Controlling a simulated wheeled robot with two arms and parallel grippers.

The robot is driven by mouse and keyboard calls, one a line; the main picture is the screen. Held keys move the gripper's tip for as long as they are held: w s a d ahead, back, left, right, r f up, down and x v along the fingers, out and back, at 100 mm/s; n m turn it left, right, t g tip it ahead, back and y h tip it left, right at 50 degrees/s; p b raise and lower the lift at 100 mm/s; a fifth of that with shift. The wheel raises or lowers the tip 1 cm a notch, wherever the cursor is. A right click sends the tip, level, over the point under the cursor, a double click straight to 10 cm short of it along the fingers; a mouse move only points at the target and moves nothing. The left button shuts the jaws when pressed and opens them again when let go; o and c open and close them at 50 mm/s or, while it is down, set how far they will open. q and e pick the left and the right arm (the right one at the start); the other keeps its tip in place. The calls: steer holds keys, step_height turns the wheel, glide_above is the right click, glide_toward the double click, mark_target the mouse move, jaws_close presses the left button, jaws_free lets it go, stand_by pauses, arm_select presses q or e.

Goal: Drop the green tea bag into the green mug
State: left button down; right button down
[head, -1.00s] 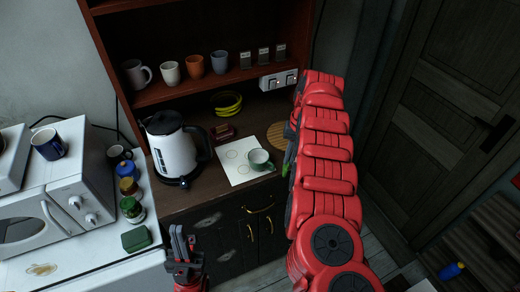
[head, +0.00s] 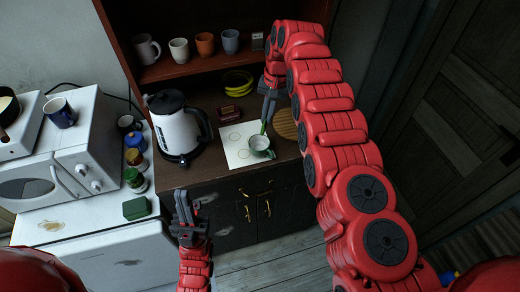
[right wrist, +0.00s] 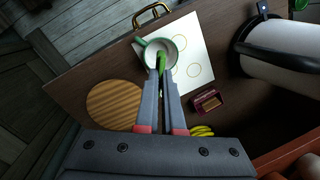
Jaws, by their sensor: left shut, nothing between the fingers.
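The green mug (head: 259,149) stands near the right corner of a white sheet (head: 236,158) on the cabinet top. The right wrist view shows its pale inside and green handle (right wrist: 141,44). My right gripper (head: 267,117) is above the mug, pointing down, its fingers shut on the green tea bag (head: 263,128). In the right wrist view the tea bag (right wrist: 162,63) is at the fingertips, overlapping the mug's mouth. I cannot tell whether it is inside the rim. My left gripper (head: 183,204) is shut and empty, in front of the cabinet.
A white kettle (head: 178,127) stands left of the sheet. A round wooden board (head: 286,124) lies right of the mug. A dark red box (head: 231,114) and yellow bananas (head: 238,82) lie behind. Several cups stand on the shelf (head: 165,71) above. A microwave (head: 62,165) is at left.

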steer(key=shift+d+f, duration=0.15)
steer(key=shift+f, duration=1.15)
steer(key=c, duration=1.5)
jaws_free()
steer(key=o, duration=0.5)
steer(key=shift+o, duration=0.2)
steer(key=shift+r, duration=0.1)
